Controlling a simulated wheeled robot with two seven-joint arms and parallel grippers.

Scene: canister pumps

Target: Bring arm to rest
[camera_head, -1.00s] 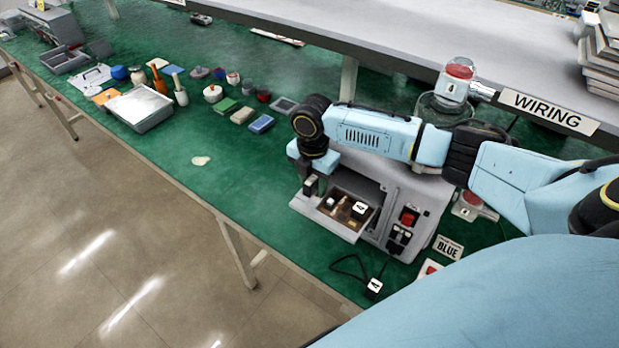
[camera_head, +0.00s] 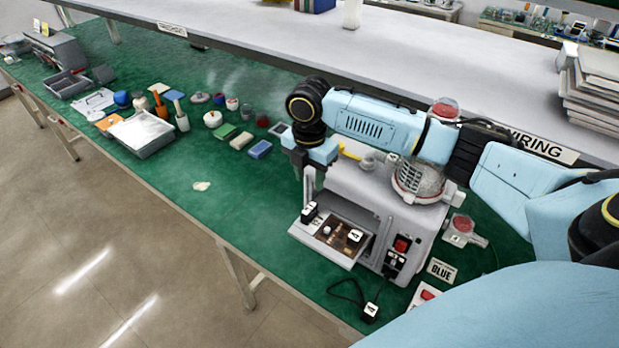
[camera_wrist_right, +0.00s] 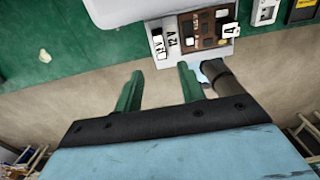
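The pump unit has an open front tray (camera_head: 325,243) with black and white numbered blocks, also seen in the wrist view. A clear canister with a red cap (camera_head: 420,178) stands on top, partly behind my right arm. My left gripper is not in view.
A grey shelf with a WIRING sign (camera_head: 541,146) runs behind my arm. A shallow grey tray (camera_head: 152,146) and several small items lie left. Bench between is mostly clear.

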